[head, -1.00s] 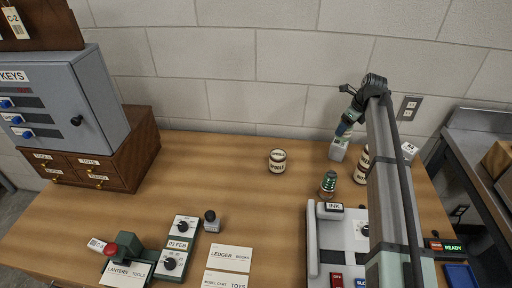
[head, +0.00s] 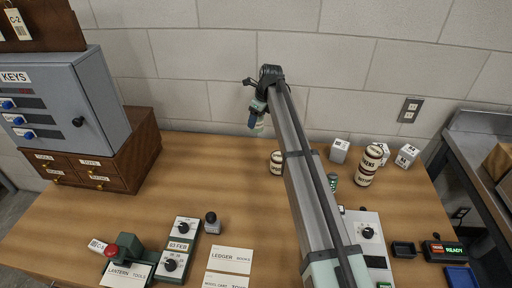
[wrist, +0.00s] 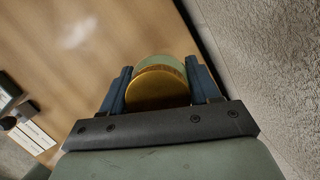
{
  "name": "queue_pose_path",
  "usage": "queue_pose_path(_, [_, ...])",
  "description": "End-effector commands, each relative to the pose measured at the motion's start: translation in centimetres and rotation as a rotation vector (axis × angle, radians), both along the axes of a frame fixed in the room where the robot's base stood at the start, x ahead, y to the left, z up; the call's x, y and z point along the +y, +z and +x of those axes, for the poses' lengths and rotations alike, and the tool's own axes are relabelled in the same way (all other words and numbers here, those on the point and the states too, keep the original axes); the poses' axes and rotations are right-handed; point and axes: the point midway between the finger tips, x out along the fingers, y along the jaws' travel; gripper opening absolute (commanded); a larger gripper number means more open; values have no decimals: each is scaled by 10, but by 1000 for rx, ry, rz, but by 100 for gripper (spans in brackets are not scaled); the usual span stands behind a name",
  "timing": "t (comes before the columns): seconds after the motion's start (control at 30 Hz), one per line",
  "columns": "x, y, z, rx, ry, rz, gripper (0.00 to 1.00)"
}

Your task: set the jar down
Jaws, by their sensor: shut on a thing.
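My gripper (head: 255,116) is raised near the back wall, above the rear of the wooden table (head: 190,170). In the wrist view my gripper (wrist: 160,88) is shut on a jar with a round gold lid (wrist: 158,90) and a pale green edge behind it (wrist: 160,63). The two blue fingers press its sides. In the head view only a small pale part of the held jar (head: 261,122) shows beside the fingers. I cannot see its base or its label.
A cream labelled jar (head: 275,163) stands just right of and below the gripper, partly behind my arm. The table left of my arm, toward the drawers (head: 130,165), is clear.

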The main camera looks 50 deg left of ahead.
Motion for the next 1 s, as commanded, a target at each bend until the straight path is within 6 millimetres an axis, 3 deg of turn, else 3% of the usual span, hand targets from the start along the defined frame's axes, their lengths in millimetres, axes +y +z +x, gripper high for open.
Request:
queue_pose_path(0.17, [2,-15,-3,1,2,-1,25])
queue_pose_path(0.4, [1,-53,-3,1,2,-1,25])
queue_pose_path(0.87, [1,-97,-2,1,2,-1,25])
queue_pose_path(1.0, [2,-99,-2,1,2,1,25])
